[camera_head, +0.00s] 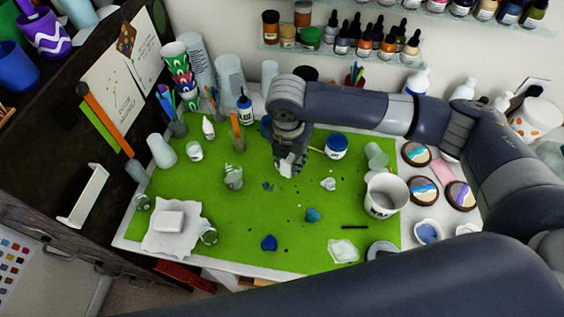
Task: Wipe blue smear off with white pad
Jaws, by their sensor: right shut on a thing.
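My right gripper (287,164) points down over the green mat (205,260). It is shut on a small white thing at its fingertips, probably a white pad; the fingers hide part of it. A white block (169,221) rests on white cloth or paper at the front left. My left gripper is not in view.
A blue-lidded jar (336,146) stands right of the gripper. A glass (233,177) stands to its left. A white bucket (383,196) stands on the mat's right side. Bottles and cups crowd the back left. The mat's middle is mostly open, with small scraps.

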